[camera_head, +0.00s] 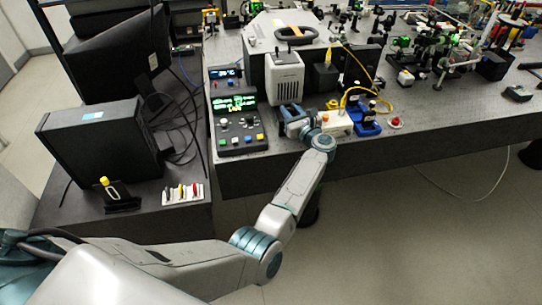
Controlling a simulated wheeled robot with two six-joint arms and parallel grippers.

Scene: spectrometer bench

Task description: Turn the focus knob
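My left gripper (287,114) is over the front edge of the bench, between a black control box and a small white box. Its fingers are small and partly hidden by my wrist, so I cannot tell whether they are open or shut. The black control box (240,144) has a green-lit display, small knobs and coloured buttons. The white box (338,124) has a small orange-red part on top and stands right beside my wrist. I cannot tell which knob is the focus knob. My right gripper is not in view.
A white-fronted instrument (285,76) stands behind my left gripper. A yellow cable (362,88) loops near blue mounts (368,127) and a red button (395,122). Crowded optics fill the back right. A dark computer case (100,150) and monitor (120,55) stand left.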

